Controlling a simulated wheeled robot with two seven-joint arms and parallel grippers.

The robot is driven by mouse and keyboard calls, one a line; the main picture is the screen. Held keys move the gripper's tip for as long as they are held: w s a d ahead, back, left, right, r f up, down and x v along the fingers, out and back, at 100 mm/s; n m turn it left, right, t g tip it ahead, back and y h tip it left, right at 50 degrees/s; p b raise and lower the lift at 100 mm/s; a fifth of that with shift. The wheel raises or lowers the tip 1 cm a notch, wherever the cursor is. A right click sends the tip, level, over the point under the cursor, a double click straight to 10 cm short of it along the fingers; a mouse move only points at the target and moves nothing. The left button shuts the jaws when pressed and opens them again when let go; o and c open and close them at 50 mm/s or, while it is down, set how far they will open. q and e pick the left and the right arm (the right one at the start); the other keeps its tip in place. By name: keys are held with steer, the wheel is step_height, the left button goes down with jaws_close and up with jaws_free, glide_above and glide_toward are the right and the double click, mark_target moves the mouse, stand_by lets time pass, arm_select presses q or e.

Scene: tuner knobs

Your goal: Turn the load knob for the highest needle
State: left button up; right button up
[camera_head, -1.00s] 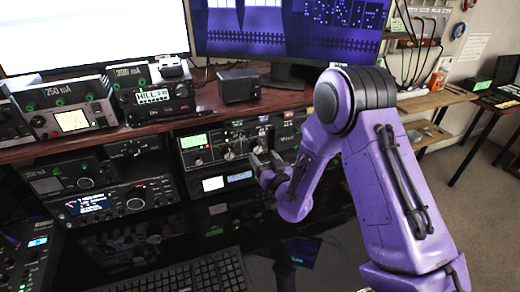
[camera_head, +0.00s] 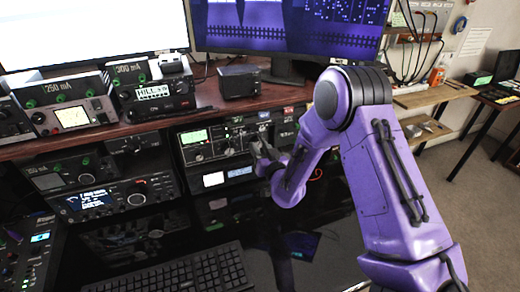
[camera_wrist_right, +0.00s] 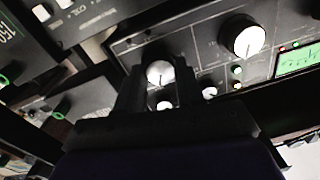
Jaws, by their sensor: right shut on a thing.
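The tuner panel (camera_head: 222,141) is a dark unit under the shelf with a green-lit meter (camera_head: 194,137) and several pale knobs. The meter's needle is too small to read. My right gripper (camera_head: 257,152) reaches the panel right of the meter. In the right wrist view its dark fingers (camera_wrist_right: 160,88) are shut on a pale round knob (camera_wrist_right: 160,72) with a dark pointer line. I cannot read its label. A larger white knob (camera_wrist_right: 242,37) and the meter (camera_wrist_right: 297,60) show to the right there, apart from the fingers. My left gripper is not in view.
A meter box marked 250 mA (camera_head: 70,103) and another marked 300 mA (camera_head: 128,75) stand on the wooden shelf. A small screen (camera_head: 153,92) reads HILL. Another radio (camera_head: 110,202) sits at left, and a keyboard (camera_head: 190,272) lies in front below.

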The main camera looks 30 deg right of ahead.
steer(key=shift+m+b, duration=0.6)
steer(key=shift+m, duration=2.1)
steer(key=o, duration=1)
steer(key=shift+o, duration=0.2)
steer(key=shift+s, duration=0.1)
steer(key=s+a+b, duration=0.2)
steer(key=s, duration=0.8)
steer(key=shift+s+f+b, duration=0.15)
steer(key=shift+b, duration=0.25)
